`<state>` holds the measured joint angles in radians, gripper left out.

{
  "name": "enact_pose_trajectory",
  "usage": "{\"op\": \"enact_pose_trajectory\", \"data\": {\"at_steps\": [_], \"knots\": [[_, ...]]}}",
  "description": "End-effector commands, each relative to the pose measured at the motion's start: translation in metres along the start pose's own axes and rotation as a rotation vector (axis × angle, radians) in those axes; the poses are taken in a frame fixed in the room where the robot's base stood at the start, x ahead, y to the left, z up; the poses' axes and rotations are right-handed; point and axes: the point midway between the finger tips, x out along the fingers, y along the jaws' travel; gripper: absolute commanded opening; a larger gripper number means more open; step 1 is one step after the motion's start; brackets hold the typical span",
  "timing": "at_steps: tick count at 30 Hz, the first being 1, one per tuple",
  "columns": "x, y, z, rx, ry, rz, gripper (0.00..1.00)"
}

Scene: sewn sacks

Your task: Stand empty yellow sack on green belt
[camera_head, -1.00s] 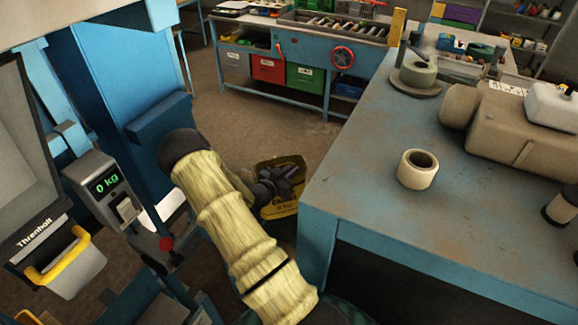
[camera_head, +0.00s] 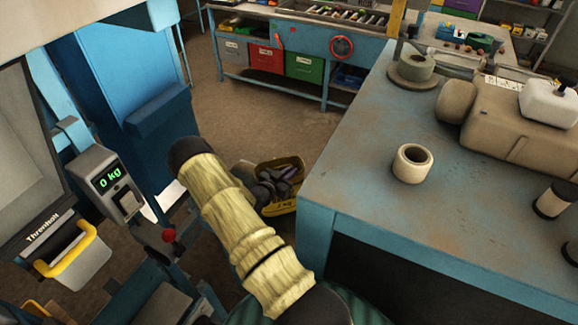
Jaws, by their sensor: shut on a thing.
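The yellow sack (camera_head: 283,208) shows low between the blue column and the blue table, in the middle of the head view. Its yellow rim shows around and behind my gripper (camera_head: 284,180), which is dark and shut on it. My gripper and arm hide part of the sack, and I cannot see its bottom. A dark green ribbed surface (camera_head: 241,311) shows at the bottom edge, partly behind my sleeved arm. I cannot tell whether it is the green belt.
A blue table (camera_head: 365,215) with a tape roll (camera_head: 412,164) and a tan canister (camera_head: 515,125) stands right of the sack. A scale display reading 0 kg (camera_head: 107,180) and a blue column (camera_head: 125,90) stand left. Brown floor (camera_head: 265,115) is open behind.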

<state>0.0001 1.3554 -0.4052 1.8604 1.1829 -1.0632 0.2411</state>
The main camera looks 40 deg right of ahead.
Motion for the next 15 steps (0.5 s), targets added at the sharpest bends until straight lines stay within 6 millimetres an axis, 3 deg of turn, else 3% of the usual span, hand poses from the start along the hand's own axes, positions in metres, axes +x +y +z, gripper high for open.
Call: {"op": "enact_pose_trajectory", "data": {"at_steps": [12, 13, 15], "knots": [[0.002, -0.002, 0.005, 0.008, 0.01, -0.003, 0.0], [0.001, 0.0, 0.011, 0.0, -0.003, -0.002, 0.14], [0.001, 0.0, 0.011, 0.0, -0.003, -0.003, 0.27]]}}
